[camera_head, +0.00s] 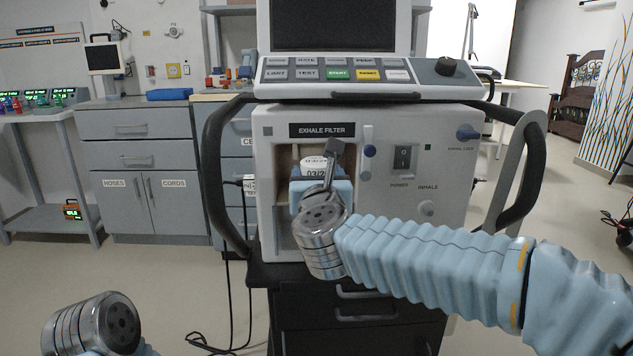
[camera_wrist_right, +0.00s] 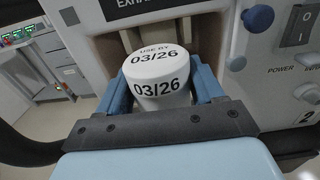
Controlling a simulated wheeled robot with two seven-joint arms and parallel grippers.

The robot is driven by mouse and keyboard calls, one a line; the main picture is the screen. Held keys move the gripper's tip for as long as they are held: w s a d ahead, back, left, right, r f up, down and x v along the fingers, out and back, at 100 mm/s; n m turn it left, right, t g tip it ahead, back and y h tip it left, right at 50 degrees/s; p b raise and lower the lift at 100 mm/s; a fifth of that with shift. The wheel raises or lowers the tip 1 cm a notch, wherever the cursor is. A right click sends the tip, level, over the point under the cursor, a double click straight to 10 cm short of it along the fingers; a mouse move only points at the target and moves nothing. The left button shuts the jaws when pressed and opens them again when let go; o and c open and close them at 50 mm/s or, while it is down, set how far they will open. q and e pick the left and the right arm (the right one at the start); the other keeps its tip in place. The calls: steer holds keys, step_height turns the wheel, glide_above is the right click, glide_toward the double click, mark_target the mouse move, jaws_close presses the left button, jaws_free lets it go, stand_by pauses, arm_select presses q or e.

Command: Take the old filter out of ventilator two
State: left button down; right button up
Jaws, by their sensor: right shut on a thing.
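The ventilator (camera_head: 400,230) stands in the middle of the head view, and a "2" shows on its front in the right wrist view. Its filter bay (camera_head: 284,165) under the "EXHALE FILTER" label is open. The old filter (camera_wrist_right: 157,78) is a white round cap marked "USE BY 03/26"; its top also shows in the head view (camera_head: 314,166). My right gripper (camera_wrist_right: 160,92) has its blue fingers shut on the filter's two sides at the bay mouth. The filter's lower part is hidden, so I cannot tell how far it sits in the bay. Of my left arm only the wrist shows, bottom left.
A blue knob (camera_head: 370,151) and a power switch (camera_head: 402,158) are just right of the bay. Black side handles (camera_head: 219,170) flank the ventilator. Grey cabinets (camera_head: 140,170) stand behind left. The floor at left is clear apart from cables.

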steer(key=shift+s+d+b, duration=0.15)
steer(key=shift+s+b, duration=0.65)
steer(key=shift+s, duration=1.65)
steer(key=shift+f, duration=0.1)
